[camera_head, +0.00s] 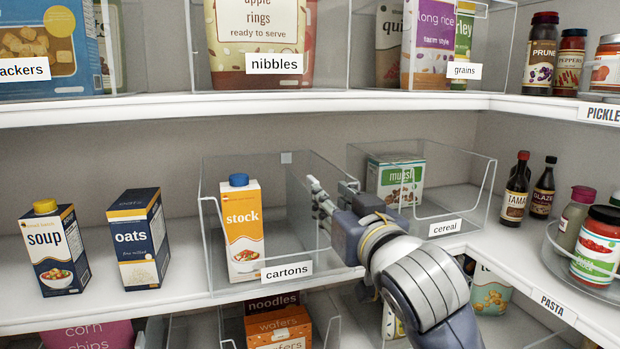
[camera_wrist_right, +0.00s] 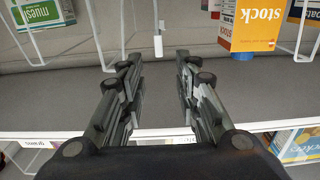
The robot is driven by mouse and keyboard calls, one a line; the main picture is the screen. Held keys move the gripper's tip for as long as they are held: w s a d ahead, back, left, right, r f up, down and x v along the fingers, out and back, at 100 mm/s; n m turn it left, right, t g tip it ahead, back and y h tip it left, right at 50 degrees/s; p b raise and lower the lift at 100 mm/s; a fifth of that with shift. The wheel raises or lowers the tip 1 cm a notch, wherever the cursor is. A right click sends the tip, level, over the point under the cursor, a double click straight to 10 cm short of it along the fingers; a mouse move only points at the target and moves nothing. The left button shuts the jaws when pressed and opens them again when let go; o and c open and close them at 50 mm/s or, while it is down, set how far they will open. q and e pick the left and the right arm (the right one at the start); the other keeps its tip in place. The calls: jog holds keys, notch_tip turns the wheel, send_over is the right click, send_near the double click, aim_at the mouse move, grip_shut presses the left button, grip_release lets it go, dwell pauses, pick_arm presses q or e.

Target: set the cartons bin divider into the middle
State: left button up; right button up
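The cartons bin (camera_head: 212,215) is a clear open bin on the middle shelf, labelled "cartons". A stock carton (camera_head: 242,230) stands in its left part; it also shows upside down in the right wrist view (camera_wrist_right: 256,28). The clear divider is hard to make out; a small pale tab (camera_head: 286,157) at the bin's back appears to belong to it. A pale tab also shows in the right wrist view (camera_wrist_right: 158,46), beyond the gap between the fingers. My right gripper (camera_head: 332,190) is open and empty over the bin's right side. My left gripper is not in view.
A soup carton (camera_head: 55,246) and an oats carton (camera_head: 138,238) stand on the shelf left of the bin. The clear cereal bin (camera_head: 480,190) with a muesli box (camera_head: 396,182) is close on the right. The upper shelf (camera_head: 150,108) runs above.

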aim_at(314, 181)
jog(key=p+x, duration=0.2)
jog(key=x, duration=0.4)
jog(key=shift+w+r, duration=0.15)
jog(key=shift+r, duration=0.05)
jog(key=p+x, duration=0.1)
jog(key=x, duration=0.2)
jog(key=shift+f, duration=0.15)
jog(key=shift+w, duration=0.3)
jog(key=shift+a+f, duration=0.1)
jog(key=c, duration=0.7)
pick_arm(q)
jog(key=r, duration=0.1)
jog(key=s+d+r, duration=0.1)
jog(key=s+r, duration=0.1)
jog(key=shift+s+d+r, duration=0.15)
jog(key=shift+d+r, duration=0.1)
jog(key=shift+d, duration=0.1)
pick_arm(e)
grip_shut()
jog(key=shift+a, duration=0.1)
